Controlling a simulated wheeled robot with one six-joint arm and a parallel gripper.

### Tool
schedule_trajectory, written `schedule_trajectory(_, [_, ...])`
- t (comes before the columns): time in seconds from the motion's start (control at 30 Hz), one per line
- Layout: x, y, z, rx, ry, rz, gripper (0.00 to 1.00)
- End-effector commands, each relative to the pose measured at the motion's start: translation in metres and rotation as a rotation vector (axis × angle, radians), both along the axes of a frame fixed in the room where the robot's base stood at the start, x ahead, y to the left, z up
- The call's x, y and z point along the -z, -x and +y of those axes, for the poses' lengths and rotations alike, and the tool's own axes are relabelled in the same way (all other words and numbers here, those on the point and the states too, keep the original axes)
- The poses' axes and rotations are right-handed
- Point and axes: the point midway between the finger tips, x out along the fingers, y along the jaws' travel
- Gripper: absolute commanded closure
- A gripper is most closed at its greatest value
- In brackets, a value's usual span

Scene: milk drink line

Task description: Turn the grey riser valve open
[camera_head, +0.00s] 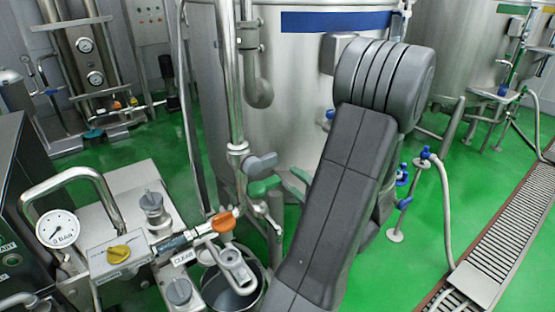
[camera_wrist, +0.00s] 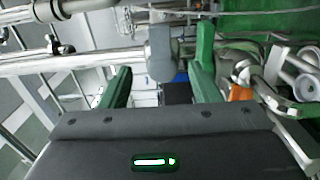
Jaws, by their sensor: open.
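The grey riser valve (camera_head: 262,163) shows as a grey lever handle on the upright steel pipe (camera_head: 231,90) in the head view. In the wrist view its grey handle (camera_wrist: 160,55) stands between and ahead of my green fingers, across a steel pipe. My gripper (camera_head: 279,183) has its green fingers spread just below the handle in the head view. In the wrist view my gripper (camera_wrist: 164,58) is open and empty, with a finger on each side of the handle. I cannot tell whether either finger touches it. My arm hides part of the tank behind.
An orange-handled valve (camera_head: 223,221) and a steel bucket (camera_head: 232,290) are below left of my gripper. A bench with a gauge (camera_head: 58,229) and yellow knob (camera_head: 119,254) stands left. A large steel tank (camera_head: 290,85) is behind. Green floor (camera_head: 420,270) is open at right.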

Motion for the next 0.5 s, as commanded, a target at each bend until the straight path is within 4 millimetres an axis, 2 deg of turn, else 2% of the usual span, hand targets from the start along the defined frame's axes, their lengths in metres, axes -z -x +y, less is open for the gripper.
schedule_trajectory(0.23, [-0.001,-0.018,0.013,-0.005,0.000,0.000,0.44])
schedule_trajectory(0.5, [-0.001,-0.060,0.042,-0.006,0.001,-0.001,0.44])
